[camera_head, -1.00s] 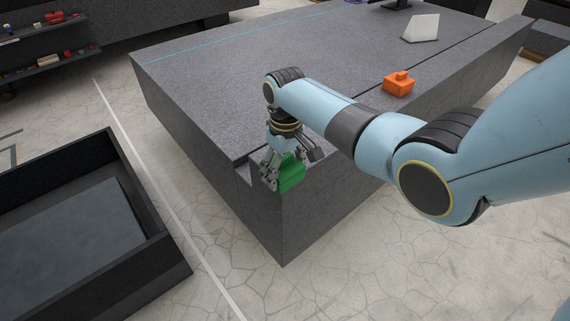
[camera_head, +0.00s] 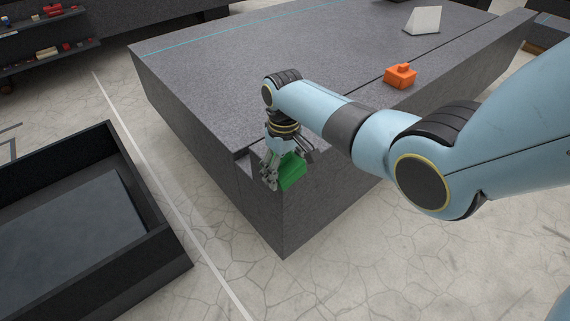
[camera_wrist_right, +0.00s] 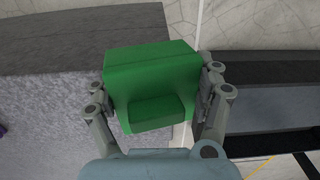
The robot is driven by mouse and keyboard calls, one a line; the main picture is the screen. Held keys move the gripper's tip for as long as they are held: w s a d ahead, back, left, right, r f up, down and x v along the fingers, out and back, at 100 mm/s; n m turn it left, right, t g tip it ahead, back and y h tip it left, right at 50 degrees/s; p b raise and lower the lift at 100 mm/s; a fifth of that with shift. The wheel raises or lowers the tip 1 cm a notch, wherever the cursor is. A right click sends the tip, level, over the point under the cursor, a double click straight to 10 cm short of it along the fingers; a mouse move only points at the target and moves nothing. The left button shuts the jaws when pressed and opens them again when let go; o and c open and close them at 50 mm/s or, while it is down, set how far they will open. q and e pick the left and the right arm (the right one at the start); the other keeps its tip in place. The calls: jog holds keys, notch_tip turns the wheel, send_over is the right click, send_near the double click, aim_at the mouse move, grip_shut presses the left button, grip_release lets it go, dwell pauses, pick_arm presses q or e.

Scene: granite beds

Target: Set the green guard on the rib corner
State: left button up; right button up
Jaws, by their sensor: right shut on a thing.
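The green guard (camera_head: 292,172) is at the near corner of the granite bed (camera_head: 222,90), by the notched rib corner (camera_head: 242,166). My right gripper (camera_head: 281,168) is shut on it from above. In the right wrist view the guard (camera_wrist_right: 152,78) sits between the two fingers of the right gripper (camera_wrist_right: 155,100), one on each side. Granite shows beside and below it there. I cannot tell whether the guard touches the granite. My left gripper is not in view.
An orange block (camera_head: 400,76) sits on the bed near its right edge, with a white angled piece (camera_head: 423,20) farther back. A dark open bin (camera_head: 150,250) stands on the floor at left. Shelves (camera_head: 45,45) with small items are at upper left.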

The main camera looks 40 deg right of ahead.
jog(key=shift+w+d+r, duration=0.2)
jog(key=shift+d, duration=0.1)
jog(key=o, duration=1.6)
jog(key=shift+d, duration=0.1)
jog(key=shift+s+f, duration=0.1)
notch_tip(320, 180, up, 12)
jog(key=shift+r, duration=0.1)
